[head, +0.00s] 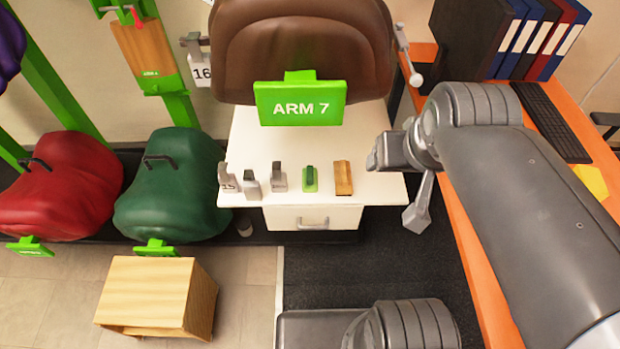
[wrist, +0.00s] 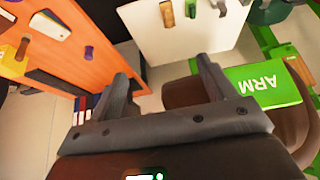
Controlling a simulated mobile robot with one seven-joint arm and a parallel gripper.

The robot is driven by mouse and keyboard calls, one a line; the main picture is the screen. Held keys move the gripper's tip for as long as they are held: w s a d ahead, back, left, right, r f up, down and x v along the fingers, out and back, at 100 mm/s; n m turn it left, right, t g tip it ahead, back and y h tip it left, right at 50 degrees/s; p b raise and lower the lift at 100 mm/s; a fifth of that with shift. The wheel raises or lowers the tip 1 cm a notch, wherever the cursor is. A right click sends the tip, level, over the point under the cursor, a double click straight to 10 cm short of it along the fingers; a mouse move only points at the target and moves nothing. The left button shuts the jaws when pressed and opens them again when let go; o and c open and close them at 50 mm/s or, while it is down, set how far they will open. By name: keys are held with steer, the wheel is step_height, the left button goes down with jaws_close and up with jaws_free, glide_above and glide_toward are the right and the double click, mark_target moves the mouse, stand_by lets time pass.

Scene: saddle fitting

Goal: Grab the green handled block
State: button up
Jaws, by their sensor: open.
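The green handled block (head: 310,181) stands on the white cabinet top (head: 345,130), near its front edge. It has a dark green handle on a lighter green base. In the wrist view the green block (wrist: 191,9) shows small at the top edge, beyond my fingers. My gripper (head: 373,161) is to the right of the block in the head view, apart from it, near the cabinet's right side. In the wrist view my gripper (wrist: 163,78) has its two fingers spread with nothing between them.
A wooden block (head: 343,178) stands just right of the green one, and several grey metal pieces (head: 279,177) stand to its left. A green ARM 7 sign (head: 300,103) is behind them, before a brown saddle (head: 300,45). An orange desk (head: 465,215) is on the right.

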steer(key=w+d+f+m+g+h, duration=0.1)
steer(key=w+d+f+g+h, duration=0.3)
steer(key=w+f, duration=0.55)
steer(key=w+d+f+g+h, duration=0.2)
steer(key=w+d+f+h, duration=0.35)
steer(key=f, duration=0.85)
steer(key=n+t+y, duration=0.1)
steer(key=t+y, duration=0.5)
steer(key=y, duration=0.4)
glide_toward(310, 175)
step_height(310, 175, down, 3)
steer(key=shift+h, duration=0.25)
steer(key=x, duration=0.3)
steer(key=w+x, duration=0.1)
steer(key=x, duration=0.6)
steer(key=shift+w+a+r, duration=0.2)
steer(key=shift+r, duration=0.1)
